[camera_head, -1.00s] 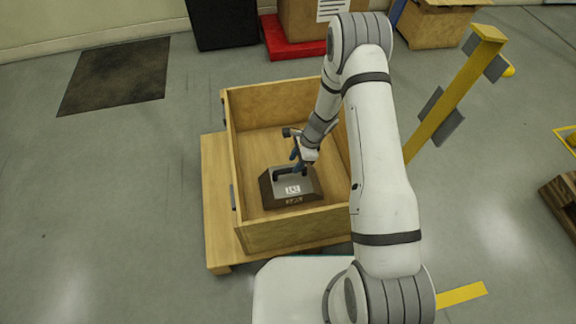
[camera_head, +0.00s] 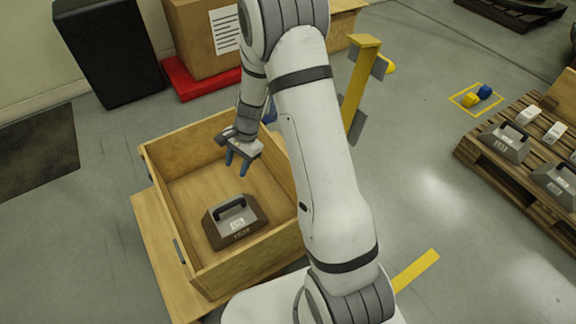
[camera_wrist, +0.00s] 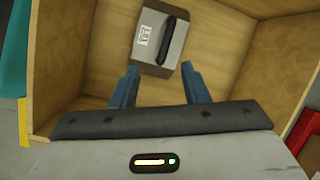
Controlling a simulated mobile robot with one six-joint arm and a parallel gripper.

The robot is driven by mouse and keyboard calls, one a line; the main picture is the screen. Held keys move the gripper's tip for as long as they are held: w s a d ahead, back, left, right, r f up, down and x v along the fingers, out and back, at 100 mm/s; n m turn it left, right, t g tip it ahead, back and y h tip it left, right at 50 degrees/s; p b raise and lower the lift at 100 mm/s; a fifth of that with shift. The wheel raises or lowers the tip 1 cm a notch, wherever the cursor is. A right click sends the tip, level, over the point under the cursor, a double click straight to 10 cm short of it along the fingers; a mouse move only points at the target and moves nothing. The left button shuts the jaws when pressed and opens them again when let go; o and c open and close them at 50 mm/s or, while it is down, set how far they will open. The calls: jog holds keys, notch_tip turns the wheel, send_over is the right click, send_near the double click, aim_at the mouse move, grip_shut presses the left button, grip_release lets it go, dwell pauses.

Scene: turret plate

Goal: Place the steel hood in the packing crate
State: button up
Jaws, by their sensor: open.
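The steel hood (camera_head: 236,222), a grey and brown block with a black handle and a white label, sits upright on the floor of the wooden packing crate (camera_head: 228,268), near its front wall. In the wrist view the hood (camera_wrist: 150,48) lies beyond my fingertips, inside the crate (camera_wrist: 72,45). My gripper (camera_head: 237,166) is open and empty, above the crate floor and behind the hood, apart from it. Its blue fingers (camera_wrist: 160,82) are spread in the wrist view, with nothing between them.
The crate stands on a wooden base (camera_head: 150,240). A yellow post (camera_head: 357,90) stands to the right of the crate. A pallet (camera_head: 490,165) with more hoods and white blocks is at the far right. A black cabinet (camera_head: 112,55) and a cardboard box (camera_head: 203,35) on a red base stand behind.

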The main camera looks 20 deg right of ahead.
jog(key=s+d+r+n+t+h, duration=0.1)
jog(key=s+d+r+n, duration=0.3)
jog(key=s+r, duration=0.6)
jog(key=s+d+r+n+h, duration=0.3)
jog(key=s+r+n, duration=0.4)
jog(key=s+r, duration=0.3)
jog(key=shift+s+d+r+t, duration=0.4)
jog(key=shift+s+d, duration=0.15)
jog(key=shift+s, duration=0.3)
